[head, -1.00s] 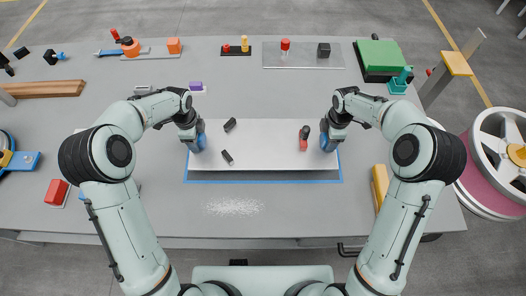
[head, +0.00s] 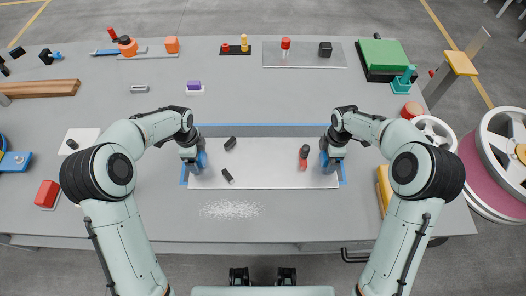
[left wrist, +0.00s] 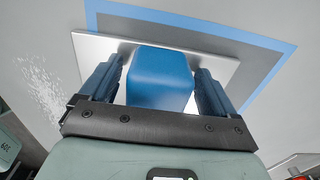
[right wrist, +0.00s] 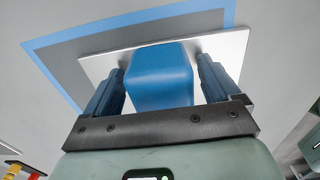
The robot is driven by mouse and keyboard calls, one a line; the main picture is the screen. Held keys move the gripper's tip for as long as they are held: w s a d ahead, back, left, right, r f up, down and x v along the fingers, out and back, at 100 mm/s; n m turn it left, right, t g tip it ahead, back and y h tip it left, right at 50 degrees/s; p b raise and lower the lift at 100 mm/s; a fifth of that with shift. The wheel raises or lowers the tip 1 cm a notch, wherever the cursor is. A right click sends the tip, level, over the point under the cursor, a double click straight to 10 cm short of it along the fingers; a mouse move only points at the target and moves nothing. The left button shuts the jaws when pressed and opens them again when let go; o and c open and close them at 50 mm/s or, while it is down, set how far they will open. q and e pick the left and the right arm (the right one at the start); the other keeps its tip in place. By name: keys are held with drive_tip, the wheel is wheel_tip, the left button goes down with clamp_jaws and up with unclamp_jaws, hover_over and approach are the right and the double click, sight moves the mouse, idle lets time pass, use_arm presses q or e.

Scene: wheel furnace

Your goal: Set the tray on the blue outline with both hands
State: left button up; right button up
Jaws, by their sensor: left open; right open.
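The white tray (head: 262,165) lies over the near part of the blue outline (head: 262,125). The outline's far edge and far side parts show beyond it, and its near edge is hidden under the tray. The tray's near edge looks past the outline. My left gripper (head: 197,163) is open around the blue handle block (left wrist: 160,78) at the tray's left end. My right gripper (head: 331,161) is open around the blue handle block (right wrist: 158,76) at the right end. In both wrist views the fingers stand either side of the block, with slim gaps.
Dark pieces (head: 230,143) and a red-and-black piece (head: 304,158) sit on the tray. A white speckled patch (head: 231,209) lies just in front. A red block (head: 47,194) is far left and a yellow bar (head: 383,186) is right. The grey table behind the outline is mostly clear.

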use_arm(q)
wheel_tip(320, 180, up, 12)
use_arm(e)
drive_tip(key=shift+r, duration=0.1)
wheel_tip(320, 180, up, 12)
drive_tip(key=shift+s+f, duration=0.1)
drive_tip(key=shift+s, duration=0.05)
idle(0.4)
use_arm(q)
drive_tip(key=shift+s, duration=0.1)
idle(0.4)
